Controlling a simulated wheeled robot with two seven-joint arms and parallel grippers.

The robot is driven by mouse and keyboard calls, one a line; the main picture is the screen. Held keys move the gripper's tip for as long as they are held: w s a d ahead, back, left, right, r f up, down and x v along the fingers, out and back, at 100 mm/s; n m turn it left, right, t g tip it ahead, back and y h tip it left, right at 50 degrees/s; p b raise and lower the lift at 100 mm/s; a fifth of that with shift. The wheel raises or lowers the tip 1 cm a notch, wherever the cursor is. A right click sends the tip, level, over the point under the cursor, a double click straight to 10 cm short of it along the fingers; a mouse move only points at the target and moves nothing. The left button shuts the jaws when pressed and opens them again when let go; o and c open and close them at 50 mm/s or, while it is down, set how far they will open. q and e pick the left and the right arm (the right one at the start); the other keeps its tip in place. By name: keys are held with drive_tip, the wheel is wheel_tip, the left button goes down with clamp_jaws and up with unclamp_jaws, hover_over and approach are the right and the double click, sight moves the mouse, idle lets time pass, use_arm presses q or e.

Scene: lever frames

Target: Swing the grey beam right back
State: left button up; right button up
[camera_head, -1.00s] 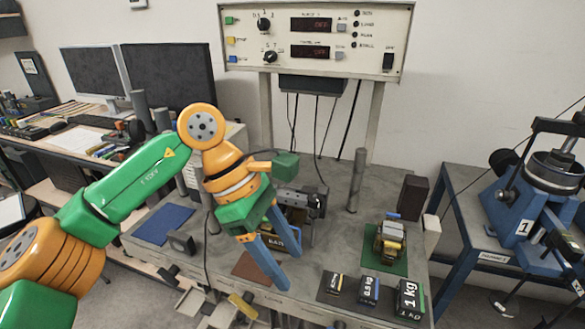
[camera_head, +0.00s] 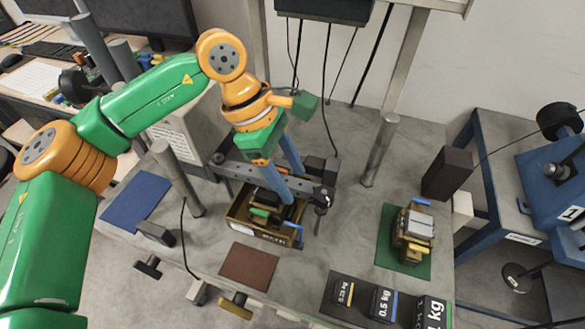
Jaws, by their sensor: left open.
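The grey beam (camera_head: 238,174) is a dark, flat bar on the grey bench. It runs from a block near the left post to a dark end fitting (camera_head: 322,196) on the right, above an open brown box. My left gripper (camera_head: 294,188) has orange and green housing and two blue fingers. It reaches down over the right half of the beam with its fingers apart. The fingers hide part of the beam, and I cannot tell whether they touch it. My right gripper is out of view.
The brown box (camera_head: 240,218) holds dark, green and yellow pieces. Upright posts stand left (camera_head: 178,180) and right (camera_head: 380,150). A brass-coloured block (camera_head: 411,236) sits on a green mat (camera_head: 386,246). Labelled weights (camera_head: 383,304) line the front edge. Blue (camera_head: 135,200) and brown (camera_head: 249,267) mats lie bare.

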use_arm(q)
drive_tip(key=shift+w+d+f, duration=0.25)
drive_tip(key=shift+d+f, duration=0.05)
drive_tip(key=shift+f, duration=0.4)
drive_tip(key=shift+w+f, duration=0.15)
drive_tip(key=shift+w, duration=0.2)
drive_tip(key=shift+s, duration=0.15)
clamp_jaws()
idle(0.4)
